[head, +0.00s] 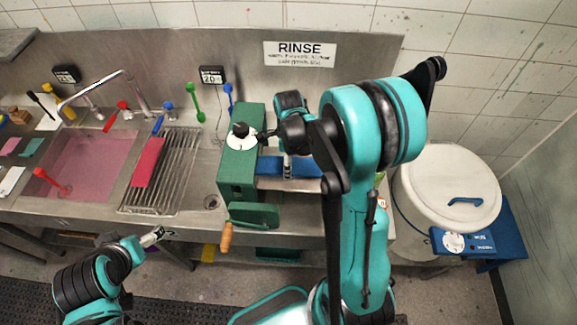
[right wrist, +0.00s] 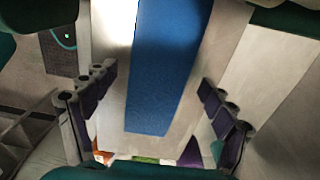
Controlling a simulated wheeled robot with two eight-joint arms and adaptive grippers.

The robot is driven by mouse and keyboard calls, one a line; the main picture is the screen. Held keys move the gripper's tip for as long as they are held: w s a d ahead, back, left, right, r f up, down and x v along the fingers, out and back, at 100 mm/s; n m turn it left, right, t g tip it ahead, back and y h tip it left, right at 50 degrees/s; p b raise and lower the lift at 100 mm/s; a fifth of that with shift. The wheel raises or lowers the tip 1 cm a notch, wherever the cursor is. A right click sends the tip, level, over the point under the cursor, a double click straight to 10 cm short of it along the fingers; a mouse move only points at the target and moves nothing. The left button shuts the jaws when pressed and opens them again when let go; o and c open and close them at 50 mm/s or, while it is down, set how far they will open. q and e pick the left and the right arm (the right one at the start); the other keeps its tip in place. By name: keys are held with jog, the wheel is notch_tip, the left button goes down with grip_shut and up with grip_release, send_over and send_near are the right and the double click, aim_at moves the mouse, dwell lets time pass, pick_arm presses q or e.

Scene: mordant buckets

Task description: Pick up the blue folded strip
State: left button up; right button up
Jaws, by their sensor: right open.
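The blue folded strip (head: 269,167) lies flat on a metal ledge (head: 290,185) at the right side of the green hand-cranked machine (head: 238,165). My right gripper (head: 288,168) is above the strip; my arm hides part of the surroundings. In the right wrist view its fingers (right wrist: 155,92) are spread, one on each side of the strip, with gaps between. My left gripper (head: 158,236) is low in front of the counter, its jaws too small to read.
The green machine has a wooden-handled crank (head: 226,236) at its front. A red strip (head: 148,161) lies on the wire rack (head: 172,180), beside a pink-filled sink (head: 90,165). A white lidded bucket (head: 445,190) stands at the right. A steel backsplash rises behind the counter.

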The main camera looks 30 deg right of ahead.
jog(key=shift+s, duration=0.1)
jog(key=shift+c, duration=0.2)
jog(key=c, duration=1.2)
